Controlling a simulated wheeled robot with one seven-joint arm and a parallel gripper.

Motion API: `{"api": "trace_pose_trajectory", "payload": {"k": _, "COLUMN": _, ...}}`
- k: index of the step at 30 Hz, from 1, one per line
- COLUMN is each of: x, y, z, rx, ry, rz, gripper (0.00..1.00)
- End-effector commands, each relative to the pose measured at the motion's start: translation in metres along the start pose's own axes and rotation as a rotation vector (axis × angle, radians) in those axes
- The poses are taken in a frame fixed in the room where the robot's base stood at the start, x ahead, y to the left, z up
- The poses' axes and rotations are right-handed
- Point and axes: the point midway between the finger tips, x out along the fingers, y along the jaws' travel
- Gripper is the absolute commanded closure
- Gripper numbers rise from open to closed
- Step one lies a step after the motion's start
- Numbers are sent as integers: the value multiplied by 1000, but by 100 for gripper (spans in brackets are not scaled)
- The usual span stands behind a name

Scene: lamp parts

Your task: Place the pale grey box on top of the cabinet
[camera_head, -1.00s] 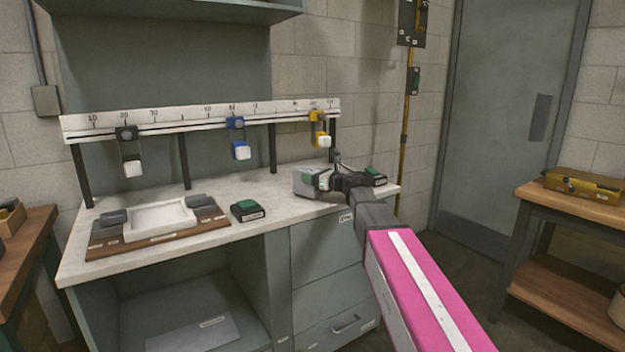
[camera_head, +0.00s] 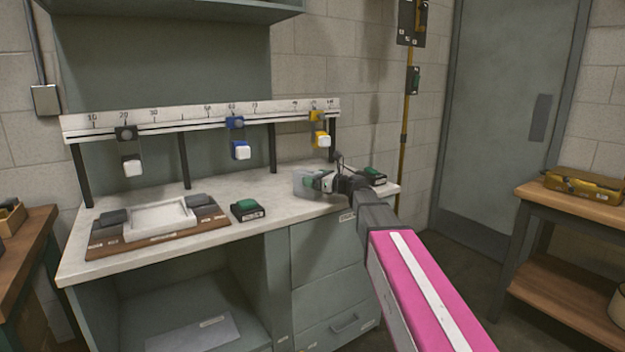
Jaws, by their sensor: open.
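A pale grey box-like shape (camera_head: 302,184) is at the right part of the white worktop, just left of my gripper's tip. A green part shows beside it; the two overlap and their edges are unclear. My gripper (camera_head: 326,183) is open, low over the worktop at its right front. I cannot tell whether its fingers are around the shape or only beside it. A grey cabinet with drawers (camera_head: 318,240) stands under the right half of the worktop. Another grey cabinet (camera_head: 170,10) hangs on the wall, and only its underside and lower edge show.
A ruled rail (camera_head: 190,122) with black, blue and yellow hangers crosses the bench's back. A wooden board with a white tray (camera_head: 160,218) lies at left. A green-topped black box (camera_head: 247,209) lies mid-bench, another (camera_head: 374,175) behind my arm. A side table (camera_head: 575,205) stands at right.

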Motion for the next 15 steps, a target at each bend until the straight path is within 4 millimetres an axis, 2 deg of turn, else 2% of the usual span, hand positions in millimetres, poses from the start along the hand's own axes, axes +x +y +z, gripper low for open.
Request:
{"api": "trace_pose_trajectory", "payload": {"k": 9, "x": -65, "y": 2, "z": 0, "rx": 0, "ry": 0, "rz": -2, "gripper": 9}}
{"api": "trace_pose_trajectory", "payload": {"k": 15, "x": -94, "y": 2, "z": 0, "rx": 0, "ry": 0, "rz": -1, "gripper": 9}}
